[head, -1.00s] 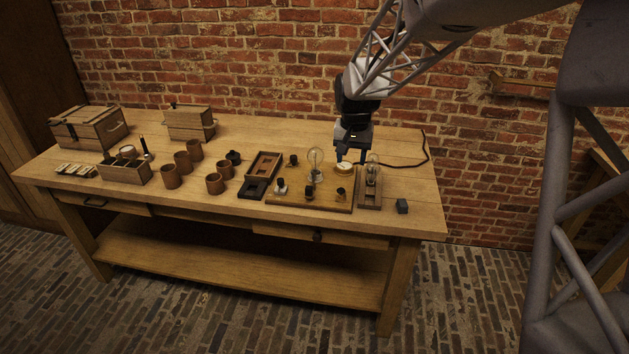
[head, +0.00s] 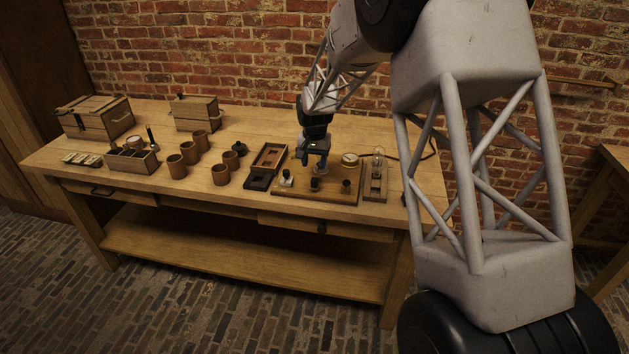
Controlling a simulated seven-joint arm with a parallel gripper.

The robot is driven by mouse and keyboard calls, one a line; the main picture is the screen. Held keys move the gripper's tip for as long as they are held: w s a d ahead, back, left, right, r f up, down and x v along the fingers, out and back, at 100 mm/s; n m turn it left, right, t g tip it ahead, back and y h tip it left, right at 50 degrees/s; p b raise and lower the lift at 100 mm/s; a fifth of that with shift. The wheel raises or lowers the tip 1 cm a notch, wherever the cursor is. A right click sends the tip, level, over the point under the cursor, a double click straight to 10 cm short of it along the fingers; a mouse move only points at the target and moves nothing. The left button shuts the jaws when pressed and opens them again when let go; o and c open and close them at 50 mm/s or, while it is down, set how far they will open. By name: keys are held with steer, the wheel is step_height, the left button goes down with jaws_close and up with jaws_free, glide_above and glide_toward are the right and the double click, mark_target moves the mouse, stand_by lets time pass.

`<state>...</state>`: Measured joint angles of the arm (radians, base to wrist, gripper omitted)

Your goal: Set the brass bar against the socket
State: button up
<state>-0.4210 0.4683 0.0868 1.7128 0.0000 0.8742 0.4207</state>
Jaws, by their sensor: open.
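My gripper (head: 313,161) is open, pointing down over the back middle of the wooden instrument board (head: 330,195). Its fingers are in front of or around the bulb and socket there, which they mostly hide; I cannot tell whether they touch. A pale round base (head: 320,171) shows just below the fingers. The board also carries black terminals (head: 314,185) and a round dial (head: 349,158). I cannot make out a brass bar on the board for certain; it may be too small or hidden by the gripper.
A second bulb (head: 378,160) stands upright on a small wooden base right of the board. A long wooden box (head: 269,157) lies to the left. Several brown jars (head: 190,152), a divided caddy (head: 131,160) and pale strips (head: 82,159) are farther left.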

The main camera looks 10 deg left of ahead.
mark_target(314, 179)
steer(key=shift+f, duration=0.1)
stand_by(0.3)
steer(key=shift+f, duration=3.75)
jaws_close()
